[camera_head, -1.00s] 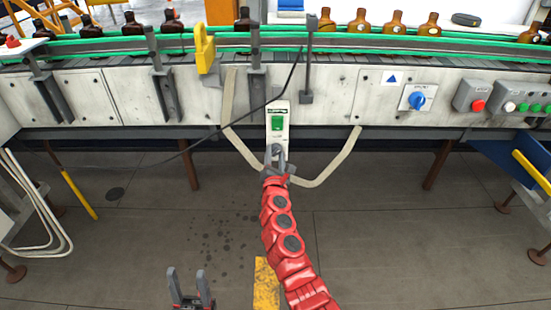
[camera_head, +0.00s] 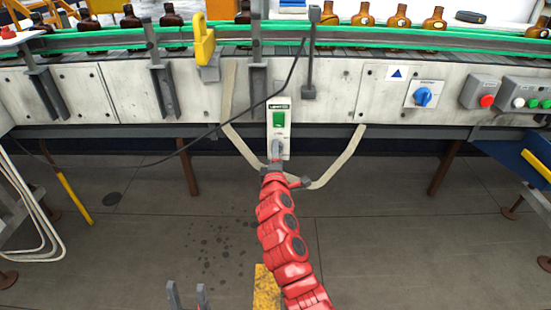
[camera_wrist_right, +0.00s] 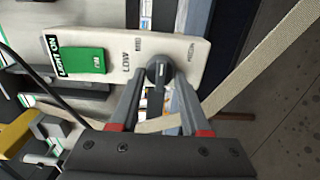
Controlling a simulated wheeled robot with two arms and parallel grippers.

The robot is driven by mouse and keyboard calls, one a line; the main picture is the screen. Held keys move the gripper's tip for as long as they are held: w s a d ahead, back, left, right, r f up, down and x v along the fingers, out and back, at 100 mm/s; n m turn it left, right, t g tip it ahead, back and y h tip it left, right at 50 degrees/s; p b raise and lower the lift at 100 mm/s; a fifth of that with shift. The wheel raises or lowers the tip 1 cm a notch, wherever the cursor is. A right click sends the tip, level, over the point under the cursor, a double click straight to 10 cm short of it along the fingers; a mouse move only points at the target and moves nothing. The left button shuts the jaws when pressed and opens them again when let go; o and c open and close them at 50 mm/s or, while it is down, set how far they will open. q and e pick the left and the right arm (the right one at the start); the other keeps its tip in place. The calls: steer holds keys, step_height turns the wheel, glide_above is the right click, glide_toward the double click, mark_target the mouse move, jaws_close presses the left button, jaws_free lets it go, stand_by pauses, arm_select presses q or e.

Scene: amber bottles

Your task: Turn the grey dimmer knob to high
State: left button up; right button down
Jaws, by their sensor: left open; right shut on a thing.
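The grey dimmer knob (camera_wrist_right: 158,73) sits on the lower part of a white panel (camera_wrist_right: 180,50) that hangs from the conveyor's front. The panel (camera_head: 279,116) also carries a green switch. My right gripper (camera_wrist_right: 159,85) is shut on the knob, one finger on each side. The word LOW shows beside the knob; other marks are too small to read surely. My left gripper (camera_head: 187,292) is open and empty at the bottom edge, far from the panel.
Pale straps (camera_head: 341,157) hang beside the panel, and a black cable (camera_head: 232,123) crosses the conveyor front. A blue rotary knob (camera_head: 423,96) and a red button (camera_head: 486,101) are to the right. Amber bottles (camera_head: 361,15) stand on the conveyor.

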steer(key=m+b, duration=0.4)
steer(key=m, duration=0.1)
steer(key=shift+m, duration=0.4)
stand_by(0.4)
steer(key=shift+c, duration=1.9)
jaws_free()
steer(key=shift+r, duration=0.1)
